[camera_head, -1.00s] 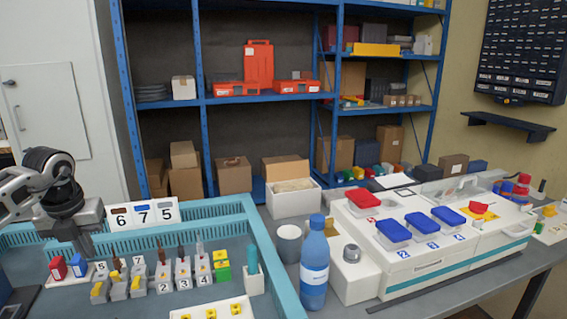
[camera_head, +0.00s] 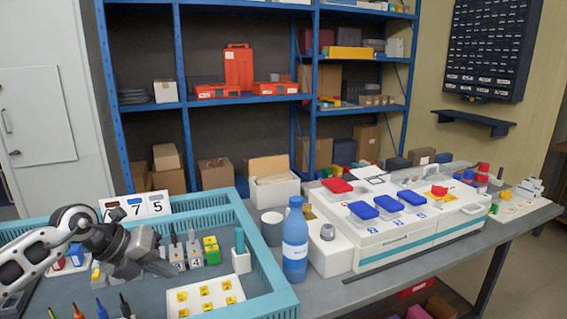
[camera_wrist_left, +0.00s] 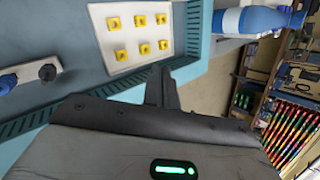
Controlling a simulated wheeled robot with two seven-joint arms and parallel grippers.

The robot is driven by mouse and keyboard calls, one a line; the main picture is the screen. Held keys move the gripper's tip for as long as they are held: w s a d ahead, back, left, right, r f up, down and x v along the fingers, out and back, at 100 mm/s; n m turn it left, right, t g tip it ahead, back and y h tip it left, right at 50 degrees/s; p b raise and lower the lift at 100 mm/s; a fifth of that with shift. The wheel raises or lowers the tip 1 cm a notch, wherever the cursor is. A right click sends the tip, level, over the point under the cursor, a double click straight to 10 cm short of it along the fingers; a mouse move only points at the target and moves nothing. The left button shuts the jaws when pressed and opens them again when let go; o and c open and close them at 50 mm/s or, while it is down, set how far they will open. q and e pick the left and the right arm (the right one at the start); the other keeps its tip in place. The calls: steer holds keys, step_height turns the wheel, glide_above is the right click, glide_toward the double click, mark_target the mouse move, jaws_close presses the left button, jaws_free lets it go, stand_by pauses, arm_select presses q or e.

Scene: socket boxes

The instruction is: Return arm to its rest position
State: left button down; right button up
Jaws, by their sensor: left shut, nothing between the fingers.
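My left gripper (camera_head: 165,268) is in the head view, over the teal tray (camera_head: 262,262) at the lower left. It is shut and empty, with its fingers pointing right. The arm hides part of the row of small grey socket blocks and the lower part of the number sign (camera_head: 146,206). In the left wrist view the shut fingers (camera_wrist_left: 162,88) are seen close to the teal tray wall (camera_wrist_left: 200,40), beside a white plate with yellow pieces (camera_wrist_left: 135,37). My right gripper is in neither view.
A blue bottle (camera_head: 295,245) stands just right of the tray. A white box (camera_head: 327,256) and a white station with blue and red lids (camera_head: 405,238) stand further right. Screwdriver-like tools (camera_head: 101,308) show at the bottom left. A blue shelf rack (camera_head: 185,140) stands behind.

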arm_select(q)
steer(key=s+d+r+n+t+h, duration=0.2)
steer(key=d+r+h, duration=0.15)
steer(key=d, duration=0.45)
steer(key=s+d+r+n+t+h, duration=0.1)
steer(key=d+r+t+h, duration=0.15)
steer(key=d+h, duration=0.4)
steer(key=s+a+f+n+t+y, duration=0.3)
steer(key=a+f+n+y, duration=0.15)
steer(key=n+y, duration=0.65)
steer(key=s+a+f+n+t+y, duration=0.3)
steer(key=a+n+y, duration=0.25)
steer(key=n, duration=0.85)
steer(key=s+f+n+g, duration=0.2)
steer(key=s+f+g, duration=0.45)
steer(key=s, duration=0.45)
steer(key=s+f+n+g, duration=0.2)
steer(key=s+f+g, duration=0.4)
steer(key=s, duration=0.6)
steer(key=w+d+f+t+h, duration=0.3)
steer(key=w+d+f+t, duration=0.2)
steer(key=w+f+t, duration=0.1)
step_height(320, 180, down, 2)
steer(key=shift+w+d+f+t, duration=0.25)
steer(key=shift+d+t, duration=0.1)
steer(key=shift+t, duration=0.35)
